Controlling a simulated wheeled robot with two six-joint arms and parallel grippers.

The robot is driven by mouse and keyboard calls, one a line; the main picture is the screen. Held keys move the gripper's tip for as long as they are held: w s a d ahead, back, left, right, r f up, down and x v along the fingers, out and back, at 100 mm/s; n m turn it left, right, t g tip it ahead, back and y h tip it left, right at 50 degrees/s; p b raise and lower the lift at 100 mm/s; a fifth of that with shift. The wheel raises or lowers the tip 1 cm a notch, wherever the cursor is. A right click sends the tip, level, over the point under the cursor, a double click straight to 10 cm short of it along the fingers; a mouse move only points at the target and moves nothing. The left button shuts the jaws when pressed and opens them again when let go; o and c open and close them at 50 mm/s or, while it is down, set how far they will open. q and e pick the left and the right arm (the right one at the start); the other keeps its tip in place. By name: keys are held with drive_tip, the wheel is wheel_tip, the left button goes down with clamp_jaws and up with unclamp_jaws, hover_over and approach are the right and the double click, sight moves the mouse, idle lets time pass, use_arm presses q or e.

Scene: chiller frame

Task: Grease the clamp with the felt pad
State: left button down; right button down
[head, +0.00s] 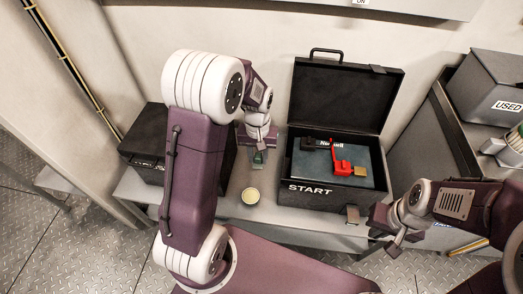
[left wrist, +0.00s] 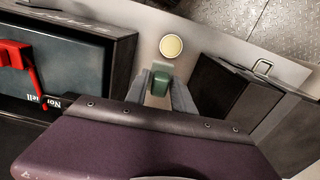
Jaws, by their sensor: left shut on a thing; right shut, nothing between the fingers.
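A red clamp (head: 341,166) lies inside the open black START case (head: 310,196); it also shows at the left of the left wrist view (left wrist: 22,62). My left gripper (head: 259,151) is shut on a small green block (left wrist: 160,83), which looks like the felt pad. It holds the pad behind a round tin with a pale yellow top (head: 251,196), apart from it in the picture. The tin also shows in the left wrist view (left wrist: 171,46). My right gripper (head: 394,248) is shut and empty, right of the case's front corner.
A closed black case (head: 145,145) stands on the bench at the left. The START case's raised lid (head: 342,95) stands behind it. A small yellowish piece (head: 361,171) lies beside the clamp. A grey USED bin (head: 487,88) is at the right. Bare bench surrounds the tin.

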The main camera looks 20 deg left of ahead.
use_arm(q)
drive_tip(key=n+b, duration=0.2)
drive_tip(key=b, duration=0.4)
hover_over(251, 196)
wheel_tip(251, 196, down, 14)
drive_tip(key=r, duration=0.1)
wheel_tip(251, 196, down, 7)
drive_tip(key=b, duration=0.6)
drive_tip(key=shift+a, duration=0.1)
drive_tip(key=shift+r, duration=0.1)
drive_tip(key=shift+f+b, duration=0.3)
drive_tip(key=shift+f, duration=0.15)
idle(1.2)
drive_tip(key=shift+p, duration=0.3)
